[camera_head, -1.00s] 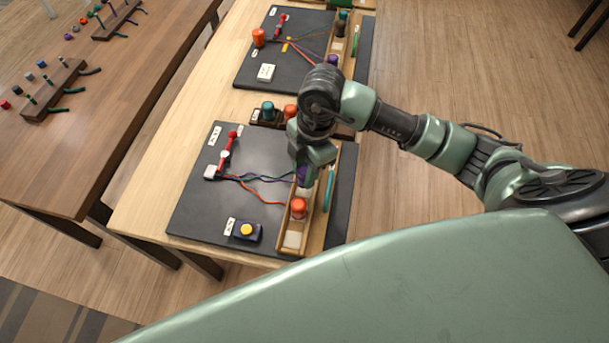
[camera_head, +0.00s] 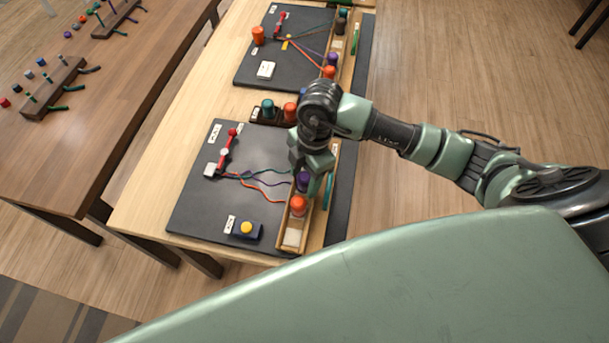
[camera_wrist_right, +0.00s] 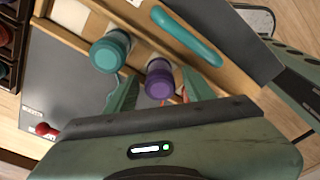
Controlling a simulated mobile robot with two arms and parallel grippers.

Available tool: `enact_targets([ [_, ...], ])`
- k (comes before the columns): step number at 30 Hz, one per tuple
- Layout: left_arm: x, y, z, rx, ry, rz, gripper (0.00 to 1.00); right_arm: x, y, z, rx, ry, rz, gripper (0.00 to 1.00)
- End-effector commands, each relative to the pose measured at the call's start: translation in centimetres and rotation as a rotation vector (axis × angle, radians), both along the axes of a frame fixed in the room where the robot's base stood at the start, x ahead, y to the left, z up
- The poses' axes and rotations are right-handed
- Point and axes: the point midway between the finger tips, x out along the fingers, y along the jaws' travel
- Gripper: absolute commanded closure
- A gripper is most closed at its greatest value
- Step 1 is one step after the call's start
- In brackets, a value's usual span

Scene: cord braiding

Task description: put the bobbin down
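The purple bobbin (camera_head: 303,181) stands in the wooden tray (camera_head: 283,247) along the right side of the near dark board, with an orange bobbin (camera_head: 298,206) just in front of it. My right gripper (camera_head: 313,176) is low over the tray at the purple bobbin. In the right wrist view the purple bobbin (camera_wrist_right: 159,82) is between the fingertips of the right gripper (camera_wrist_right: 161,88), which are apart with gaps beside it. A teal bobbin (camera_wrist_right: 109,54) stands beside it in the tray. My left gripper is not in view.
Coloured cords (camera_head: 258,179) run from the red-ended bar on the board to the tray. A teal curved tool (camera_wrist_right: 187,36) lies beside the tray. A box with a yellow button (camera_head: 246,229) is at the front. A bobbin rack (camera_head: 258,117) stands behind.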

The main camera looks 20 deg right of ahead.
Motion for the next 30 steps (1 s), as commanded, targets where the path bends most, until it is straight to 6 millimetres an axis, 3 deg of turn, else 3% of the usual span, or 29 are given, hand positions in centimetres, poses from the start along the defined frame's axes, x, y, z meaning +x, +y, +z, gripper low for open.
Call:
enact_targets([
  [9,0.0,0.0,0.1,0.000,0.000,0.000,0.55,0.2,-0.1,1.5,0.001,-0.005,-0.001,0.47],
  [21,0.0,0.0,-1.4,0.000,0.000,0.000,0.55,0.4,-1.4,9.7,0.000,-0.006,-0.001,0.47],
  [30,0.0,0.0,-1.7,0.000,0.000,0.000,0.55,0.3,-1.7,12.5,0.001,0.000,0.000,0.47],
])
